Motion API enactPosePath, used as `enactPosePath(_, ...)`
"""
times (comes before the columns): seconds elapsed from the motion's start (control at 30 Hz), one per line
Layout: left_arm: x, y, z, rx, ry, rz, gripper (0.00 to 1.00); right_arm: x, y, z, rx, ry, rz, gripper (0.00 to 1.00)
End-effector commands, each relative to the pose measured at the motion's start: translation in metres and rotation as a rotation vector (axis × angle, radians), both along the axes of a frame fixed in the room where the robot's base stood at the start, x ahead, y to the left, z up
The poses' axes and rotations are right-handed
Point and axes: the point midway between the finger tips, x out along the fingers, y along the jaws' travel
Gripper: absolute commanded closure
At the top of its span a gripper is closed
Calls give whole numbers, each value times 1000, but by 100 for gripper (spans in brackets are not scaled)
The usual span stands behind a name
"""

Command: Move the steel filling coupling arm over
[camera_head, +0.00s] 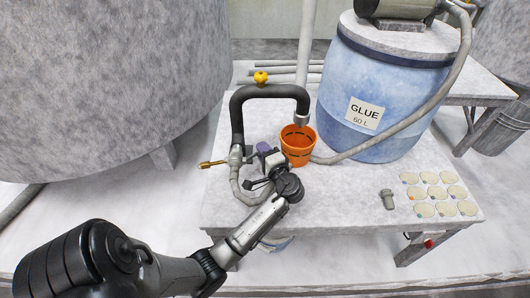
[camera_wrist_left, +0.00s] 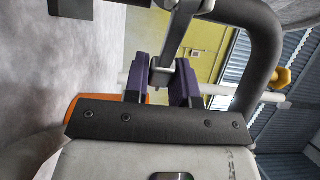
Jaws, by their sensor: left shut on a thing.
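The filling arm is a dark arched pipe (camera_head: 268,91) with a steel nozzle (camera_head: 301,118) at its right end. The nozzle hangs above the rim of an orange pail (camera_head: 298,157). My left gripper (camera_head: 264,152) is in front of the arch, left of the pail. In the left wrist view its purple fingers (camera_wrist_left: 162,80) are shut on a grey steel bar (camera_wrist_left: 181,38) of the coupling arm. The dark arch (camera_wrist_left: 264,50) shows beside it there. The exact grip is partly hidden in the head view. My right gripper is not in view.
A blue glue drum (camera_head: 373,88) with a grey hose stands behind right. A grey fitting (camera_head: 388,198) and several round discs (camera_head: 433,191) lie on the table (camera_head: 335,215) at right. A brass handle (camera_head: 211,163) and yellow knob (camera_head: 260,77) stick out near the arch.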

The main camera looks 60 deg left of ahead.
Motion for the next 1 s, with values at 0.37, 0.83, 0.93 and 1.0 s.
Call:
enactPosePath(0.37,-4,13,-1,-2,1,2,89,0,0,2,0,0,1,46)
enactPosePath(0.83,-7,21,-1,-2,2,2,89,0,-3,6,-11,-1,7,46)
enactPosePath(0.93,-8,21,-1,-2,2,2,89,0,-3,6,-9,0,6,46)
enactPosePath(1.0,-8,21,-1,-2,2,2,89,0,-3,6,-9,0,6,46)
